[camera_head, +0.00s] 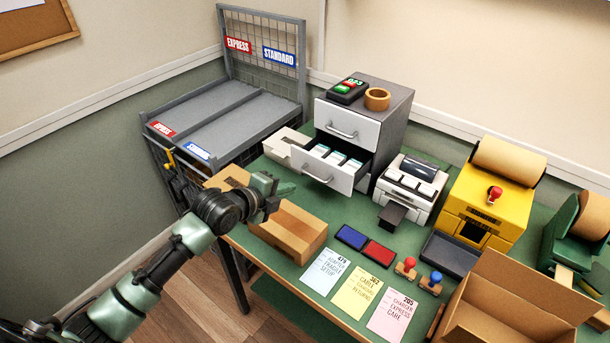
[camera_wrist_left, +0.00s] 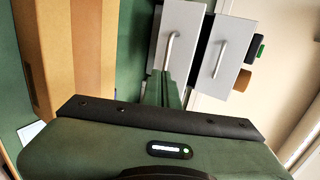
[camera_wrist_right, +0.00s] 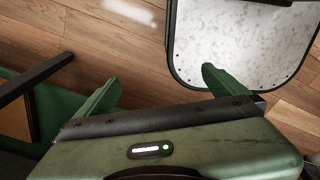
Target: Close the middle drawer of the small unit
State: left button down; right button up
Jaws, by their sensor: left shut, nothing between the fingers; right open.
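The small grey drawer unit (camera_head: 395,105) stands on the green table. Its top drawer (camera_head: 347,125) looks shut. The middle drawer (camera_head: 328,167) is pulled out, with several small boxes inside and a bar handle on its white front. My left gripper (camera_head: 278,188) is shut and empty, in front of and to the left of that drawer. In the left wrist view, its closed fingers (camera_wrist_left: 168,88) point at the middle drawer's front (camera_wrist_left: 182,25), close to the handle; I cannot tell whether they touch. My right gripper (camera_wrist_right: 160,88) is open and empty, seen only in the right wrist view.
A cardboard box (camera_head: 291,230) lies below my left gripper. A white printer (camera_head: 412,185) stands right of the unit, with a yellow machine (camera_head: 488,205) beyond. A grey wire rack (camera_head: 215,115) is at the left. Wooden floor and a speckled-topped object (camera_wrist_right: 240,40) lie below my right gripper.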

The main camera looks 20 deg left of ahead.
pick_arm(q)
jog(key=p+x, duration=0.2)
jog(key=x, duration=0.7)
jog(key=shift+w+r, duration=0.35)
jog(key=shift+w, duration=0.05)
pick_arm(e)
jog(key=w+r, duration=0.1)
jog(key=w+a+r, duration=0.1)
jog(key=r, duration=0.1)
jog(key=shift+f, duration=0.1)
